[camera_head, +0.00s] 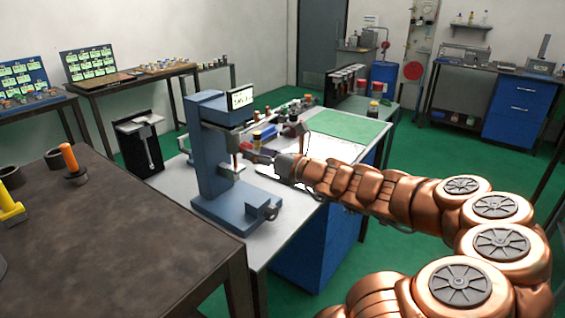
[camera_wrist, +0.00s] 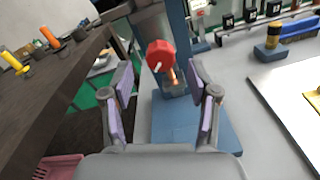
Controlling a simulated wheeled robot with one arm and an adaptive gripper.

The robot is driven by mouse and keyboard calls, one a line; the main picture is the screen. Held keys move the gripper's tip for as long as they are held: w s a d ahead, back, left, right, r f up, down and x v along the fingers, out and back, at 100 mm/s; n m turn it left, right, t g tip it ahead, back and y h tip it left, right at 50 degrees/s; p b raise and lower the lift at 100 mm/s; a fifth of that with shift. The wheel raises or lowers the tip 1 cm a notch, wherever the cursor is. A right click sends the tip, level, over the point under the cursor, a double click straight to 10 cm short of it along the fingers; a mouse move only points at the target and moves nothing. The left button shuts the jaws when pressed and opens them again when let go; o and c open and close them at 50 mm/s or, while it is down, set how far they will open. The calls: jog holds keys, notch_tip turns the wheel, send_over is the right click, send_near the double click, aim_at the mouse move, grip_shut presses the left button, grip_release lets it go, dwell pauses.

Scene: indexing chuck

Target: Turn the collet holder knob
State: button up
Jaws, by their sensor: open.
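The collet holder knob looks to be the red, many-sided piece (camera_wrist: 160,55) in the wrist view, with a copper-coloured tip below it. It hangs in front of the column of a blue-grey machine (camera_head: 206,150), above the machine's base (camera_wrist: 180,125). In the head view the knob is small and hard to make out. My gripper (camera_wrist: 162,88) is open, its two purple-padded fingers apart on either side of the picture, with the knob beyond and between them. Nothing is held. In the head view my gripper (camera_head: 262,157) is just right of the machine's spindle.
The machine stands on a white-topped bench (camera_head: 276,236) with a green mat (camera_head: 345,127) behind. A dark table (camera_head: 120,240) at left carries an orange-handled tool (camera_head: 69,158) and a yellow piece (camera_head: 10,208). In the wrist view, a blue block with a yellow-and-black piece (camera_wrist: 270,45) stands at right.

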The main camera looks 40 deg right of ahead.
jog(key=v, duration=0.7)
jog(key=shift+s, duration=0.35)
jog(key=shift+r, duration=0.1)
dwell(0.4)
